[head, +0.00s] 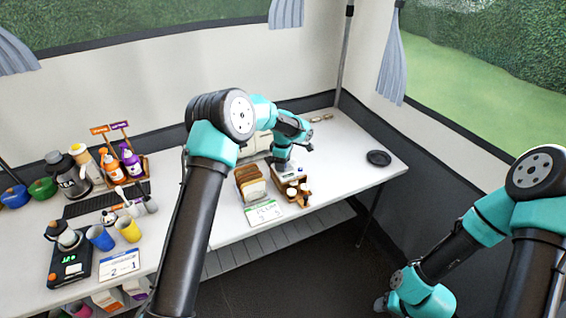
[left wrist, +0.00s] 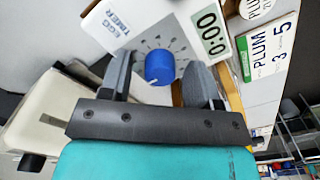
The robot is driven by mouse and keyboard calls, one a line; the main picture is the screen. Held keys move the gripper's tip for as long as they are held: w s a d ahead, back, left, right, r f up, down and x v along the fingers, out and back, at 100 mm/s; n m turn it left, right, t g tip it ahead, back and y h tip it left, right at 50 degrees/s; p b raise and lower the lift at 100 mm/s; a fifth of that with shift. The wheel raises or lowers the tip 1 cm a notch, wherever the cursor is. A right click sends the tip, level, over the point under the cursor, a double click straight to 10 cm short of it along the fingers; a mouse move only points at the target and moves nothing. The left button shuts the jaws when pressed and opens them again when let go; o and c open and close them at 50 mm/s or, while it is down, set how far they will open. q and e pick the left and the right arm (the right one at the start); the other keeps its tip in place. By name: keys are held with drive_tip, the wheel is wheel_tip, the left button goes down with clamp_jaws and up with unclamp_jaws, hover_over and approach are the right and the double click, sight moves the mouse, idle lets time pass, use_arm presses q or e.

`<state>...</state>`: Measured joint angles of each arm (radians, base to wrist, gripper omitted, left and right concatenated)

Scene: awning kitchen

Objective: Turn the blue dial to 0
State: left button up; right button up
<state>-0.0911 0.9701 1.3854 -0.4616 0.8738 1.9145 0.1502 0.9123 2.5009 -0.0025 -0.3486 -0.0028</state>
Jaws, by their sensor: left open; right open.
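In the head view my left gripper (head: 283,166) is over the timer, hiding the dial. My right arm (head: 430,300) hangs at lower right, its fingers not distinguishable.
A wooden holder with small jars (head: 298,190) is close by. A black round dish (head: 378,157) lies to the right, with clear table around it.

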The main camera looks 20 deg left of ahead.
use_arm(q)
drive_tip(key=shift+r, duration=0.15)
wheel_tip(320, 180, up, 17)
idle(0.5)
drive_tip(key=shift+d, duration=0.1)
